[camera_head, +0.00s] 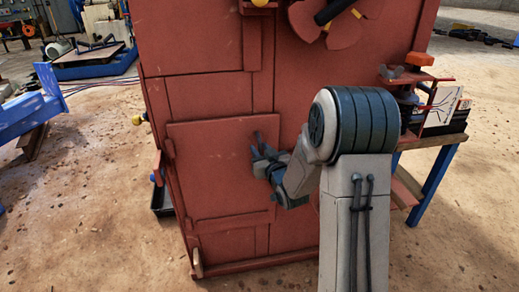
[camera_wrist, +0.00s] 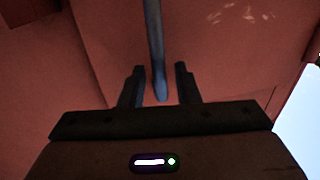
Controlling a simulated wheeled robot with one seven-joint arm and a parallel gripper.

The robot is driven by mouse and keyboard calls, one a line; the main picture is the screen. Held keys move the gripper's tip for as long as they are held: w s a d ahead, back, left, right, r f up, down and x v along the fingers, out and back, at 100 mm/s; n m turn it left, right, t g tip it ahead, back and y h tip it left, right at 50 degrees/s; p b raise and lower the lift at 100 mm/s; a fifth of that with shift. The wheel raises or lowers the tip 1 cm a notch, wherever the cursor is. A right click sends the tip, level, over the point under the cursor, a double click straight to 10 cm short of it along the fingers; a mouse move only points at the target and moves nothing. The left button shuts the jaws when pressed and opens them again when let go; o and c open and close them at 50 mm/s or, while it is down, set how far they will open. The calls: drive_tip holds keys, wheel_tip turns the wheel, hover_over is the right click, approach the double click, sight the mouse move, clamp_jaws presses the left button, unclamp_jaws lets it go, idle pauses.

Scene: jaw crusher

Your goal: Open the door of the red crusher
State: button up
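The red crusher (camera_head: 208,95) stands upright in front of me. Its door (camera_head: 210,165) is a red panel low on the near face, and it looks closed against the body. A thin grey-blue handle bar (camera_wrist: 155,40) stands out from the door in the wrist view. My gripper (camera_head: 262,158) is at the door's right side, by the handle. In the wrist view the two fingers of my gripper (camera_wrist: 160,88) are apart, with the handle's end between them. Gaps show on both sides, so the fingers do not grip it.
A blue-legged table (camera_head: 436,178) with tools and a box (camera_head: 442,105) stands to the right of the crusher. A blue metal frame (camera_head: 25,115) is at the left. The dirt floor (camera_head: 85,220) left of the crusher is mostly clear.

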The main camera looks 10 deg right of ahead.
drive_tip(key=shift+w+a, duration=0.1)
drive_tip(key=shift+w, duration=0.4)
clamp_jaws()
drive_tip(key=shift+s, duration=0.1)
